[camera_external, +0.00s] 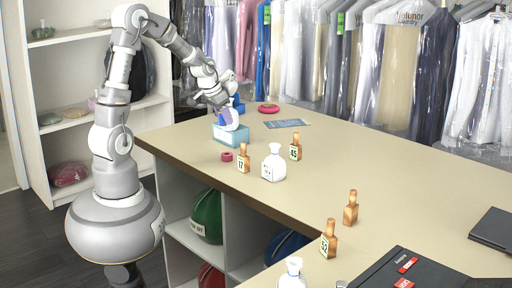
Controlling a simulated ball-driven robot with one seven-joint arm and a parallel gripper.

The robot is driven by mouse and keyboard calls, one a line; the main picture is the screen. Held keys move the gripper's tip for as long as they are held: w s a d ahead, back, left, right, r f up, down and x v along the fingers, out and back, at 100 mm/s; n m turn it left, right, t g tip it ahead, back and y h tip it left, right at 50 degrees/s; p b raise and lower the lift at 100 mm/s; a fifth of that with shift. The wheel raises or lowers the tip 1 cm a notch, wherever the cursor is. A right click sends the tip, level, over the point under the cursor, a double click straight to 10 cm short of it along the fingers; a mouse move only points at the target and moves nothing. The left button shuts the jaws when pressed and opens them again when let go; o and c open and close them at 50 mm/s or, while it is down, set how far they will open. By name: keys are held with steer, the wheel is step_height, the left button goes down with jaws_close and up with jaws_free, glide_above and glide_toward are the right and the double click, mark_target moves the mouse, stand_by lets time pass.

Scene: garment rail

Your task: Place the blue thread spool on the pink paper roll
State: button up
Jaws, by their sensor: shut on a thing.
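My gripper (226,101) is over the far left part of the beige counter, behind a light-blue tissue box. A blue thing (238,105), which looks like the blue thread spool, shows at the gripper's fingers, partly hidden by the gripper and the tissue. The gripper appears shut on it; whether it touches the counter is not clear. I cannot tell for sure which is the paper roll.
The tissue box (231,134) with a pale tissue stands close in front of my gripper. Several tagged wooden bottles (243,160) and a white bottle (273,163) stand to the right. A blue card (286,123) lies flat. The counter's middle (390,165) is clear.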

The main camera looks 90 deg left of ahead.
steer(key=s+d+f+n, duration=0.2)
steer(key=s+d, duration=0.2)
steer(key=s, duration=0.6)
steer(key=b, duration=0.1)
glide_above(228, 153)
steer(key=shift+g, duration=0.3)
steer(key=f, duration=0.8)
steer(key=shift+d+f, duration=0.25)
steer(key=shift+d, duration=0.05)
steer(key=shift+w+a+f, duration=0.1)
steer(key=shift+a+f, duration=0.1)
steer(key=shift+f, duration=0.1)
steer(key=shift+f+b, duration=0.6)
steer(key=shift+f, duration=0.9)
steer(key=shift+f, duration=0.1)
steer(key=o, duration=1)
steer(key=shift+o, duration=0.2)
